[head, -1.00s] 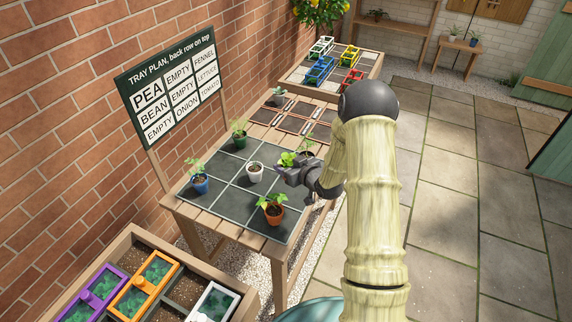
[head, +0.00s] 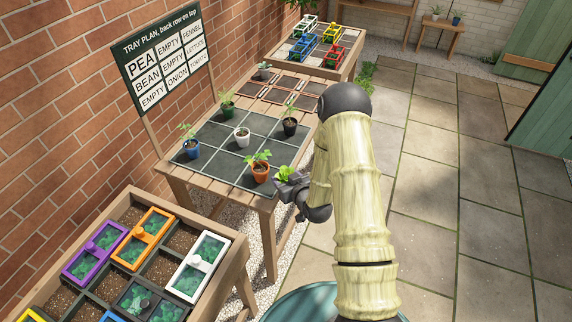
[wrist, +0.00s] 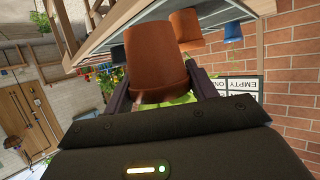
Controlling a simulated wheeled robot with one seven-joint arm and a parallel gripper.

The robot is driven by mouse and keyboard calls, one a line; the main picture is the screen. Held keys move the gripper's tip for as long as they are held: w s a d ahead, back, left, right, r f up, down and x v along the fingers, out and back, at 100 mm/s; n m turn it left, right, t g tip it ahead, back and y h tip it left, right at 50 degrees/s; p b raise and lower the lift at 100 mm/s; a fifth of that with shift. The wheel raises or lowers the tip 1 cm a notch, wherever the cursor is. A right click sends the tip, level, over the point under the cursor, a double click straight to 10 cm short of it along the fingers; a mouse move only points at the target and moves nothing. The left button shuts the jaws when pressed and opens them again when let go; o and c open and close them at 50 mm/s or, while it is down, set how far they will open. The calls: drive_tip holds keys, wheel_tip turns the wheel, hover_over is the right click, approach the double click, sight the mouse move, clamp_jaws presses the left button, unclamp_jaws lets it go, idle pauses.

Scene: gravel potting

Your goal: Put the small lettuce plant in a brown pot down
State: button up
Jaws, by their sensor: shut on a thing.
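The small lettuce plant (head: 284,173) shows as bright green leaves at my gripper (head: 290,184), beside the front right corner of the potting table. Its brown pot (wrist: 156,55) fills the middle of the wrist view, between my two fingers, with green leaves partly showing behind my gripper. My gripper is shut on this pot and holds it clear of the table. In the head view the pot itself is mostly hidden. The dark tray (head: 226,165) is a grid of squares on the table. The tray plan sign (head: 160,60) behind it lists LETTUCE in its middle row at right.
On the tray stand an orange pot (head: 260,174), a white pot (head: 242,140), a black pot (head: 289,128), a blue pot (head: 192,150) and a green pot (head: 228,109). A planter with coloured frames (head: 192,270) stands at front left. Paving at right is clear.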

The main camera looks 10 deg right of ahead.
drive_tip(key=s+f+m+h, duration=0.2)
drive_tip(key=s+f+h, duration=0.1)
drive_tip(key=s+f, duration=0.4)
drive_tip(key=s, duration=0.2)
drive_tip(key=shift+s+d+m+t, duration=0.3)
drive_tip(key=shift+s+d+m, duration=0.05)
drive_tip(key=shift+s+m, duration=0.05)
